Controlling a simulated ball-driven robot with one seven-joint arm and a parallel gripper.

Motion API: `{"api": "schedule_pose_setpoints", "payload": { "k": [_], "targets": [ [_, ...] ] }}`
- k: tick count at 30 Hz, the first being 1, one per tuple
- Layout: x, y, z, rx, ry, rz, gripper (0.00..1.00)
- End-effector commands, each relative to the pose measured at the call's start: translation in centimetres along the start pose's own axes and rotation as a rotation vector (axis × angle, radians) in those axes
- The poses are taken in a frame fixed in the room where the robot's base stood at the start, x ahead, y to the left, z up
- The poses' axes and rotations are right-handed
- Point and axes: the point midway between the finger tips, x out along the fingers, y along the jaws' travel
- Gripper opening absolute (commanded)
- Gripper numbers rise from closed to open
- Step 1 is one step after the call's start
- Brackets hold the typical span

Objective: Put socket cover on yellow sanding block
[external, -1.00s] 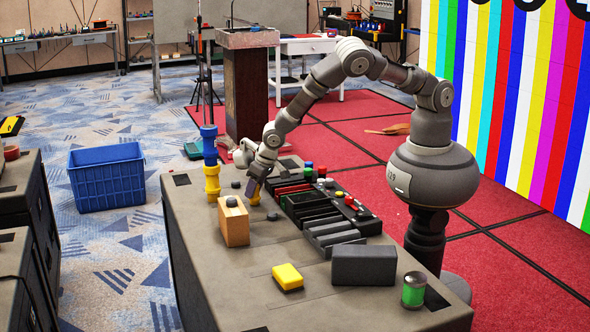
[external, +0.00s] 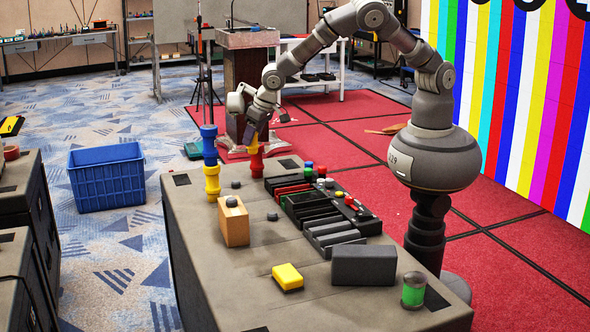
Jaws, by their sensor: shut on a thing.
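My gripper (external: 252,137) is raised at the table's far end, well behind and left of the block. It is shut on a small yellowish thing, mostly hidden by the fingers. This may be the socket cover, but it is too small to tell. A red and yellow upright piece (external: 257,166) shows right below the gripper; whether they touch is unclear.
A wooden block (external: 234,225) and a blue and yellow stack (external: 211,165) stand at the table's left. Black trays (external: 305,210), a dark grey block (external: 364,265) and a green can (external: 413,290) are at the right. Bare table surrounds the yellow block.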

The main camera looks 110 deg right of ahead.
Motion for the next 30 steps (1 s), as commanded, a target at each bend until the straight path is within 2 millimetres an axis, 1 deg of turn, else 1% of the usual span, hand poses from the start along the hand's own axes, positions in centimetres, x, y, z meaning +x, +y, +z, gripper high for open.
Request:
{"api": "schedule_pose_setpoints", "payload": {
  "k": [2, 5, 8, 11, 14, 15, 17, 18, 20, 21, 24, 25, 27, 30],
  "targets": [
    [0.0, -0.1, 0.1, -0.002, 0.0, 0.0, 0.1],
    [0.1, -0.7, 0.7, -0.028, -0.003, -0.01, 0.1],
    [0.3, -2.5, 2.7, -0.102, -0.012, -0.036, 0.1],
    [0.5, -5.3, 6.1, -0.23, -0.021, -0.083, 0.1],
    [0.4, -8.8, 10.8, -0.397, -0.03, -0.146, 0.1],
    [0.3, -10.2, 13.0, -0.469, -0.032, -0.174, 0.1],
    [-0.1, -12.1, 16.2, -0.577, -0.033, -0.218, 0.1],
    [-0.4, -13.2, 18.4, -0.648, -0.032, -0.248, 0.1],
    [-0.9, -14.8, 21.7, -0.751, -0.03, -0.292, 0.1],
    [-1.3, -15.6, 23.6, -0.814, -0.028, -0.318, 0.1],
    [-2.2, -17.2, 27.9, -0.945, -0.02, -0.378, 0.1],
    [-2.5, -17.6, 29.0, -0.978, -0.017, -0.393, 0.1],
    [-3.0, -18.2, 31.0, -1.038, -0.012, -0.422, 0.1],
    [-3.5, -18.7, 32.8, -1.092, -0.006, -0.449, 0.1]
  ]
}}
